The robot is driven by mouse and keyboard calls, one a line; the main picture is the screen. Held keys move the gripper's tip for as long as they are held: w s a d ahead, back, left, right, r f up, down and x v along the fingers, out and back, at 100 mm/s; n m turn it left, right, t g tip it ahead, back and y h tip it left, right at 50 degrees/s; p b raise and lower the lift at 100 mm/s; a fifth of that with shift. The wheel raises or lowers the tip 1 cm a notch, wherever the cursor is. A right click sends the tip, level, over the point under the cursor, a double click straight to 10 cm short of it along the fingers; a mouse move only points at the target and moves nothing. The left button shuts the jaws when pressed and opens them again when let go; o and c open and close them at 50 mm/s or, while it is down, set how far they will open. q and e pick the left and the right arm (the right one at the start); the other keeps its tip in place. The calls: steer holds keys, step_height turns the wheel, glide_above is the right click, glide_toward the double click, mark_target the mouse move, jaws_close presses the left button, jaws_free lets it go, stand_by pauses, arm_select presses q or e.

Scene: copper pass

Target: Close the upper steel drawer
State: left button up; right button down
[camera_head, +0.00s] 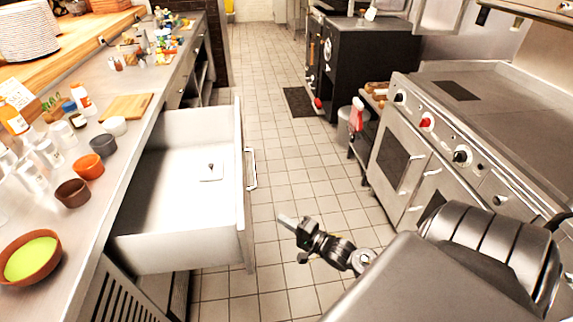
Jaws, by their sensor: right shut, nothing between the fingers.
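The upper steel drawer (180,232) stands pulled well out from under the left counter, into the aisle. Its front panel carries a bar handle (251,169) on the aisle side. A small dark item on a pale square (210,172) lies on the drawer floor. My right gripper (285,220) is shut and empty, in the aisle to the right of the drawer front and nearer to me than the handle. It looks apart from the panel. My left gripper is out of view.
The left counter (115,150) holds several small bowls, bottles, a cutting board (127,107) and a bowl of green food (30,258) near its edge. A steel range (470,140) lines the right side. The tiled aisle (290,150) between is mostly clear, with a dark mat (300,101) farther back.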

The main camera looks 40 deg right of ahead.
steer(key=w+a, duration=0.4)
steer(key=w, duration=0.4)
steer(key=shift+w+a+p, duration=0.2)
steer(key=shift+a+p, duration=0.2)
steer(key=shift+a, duration=0.1)
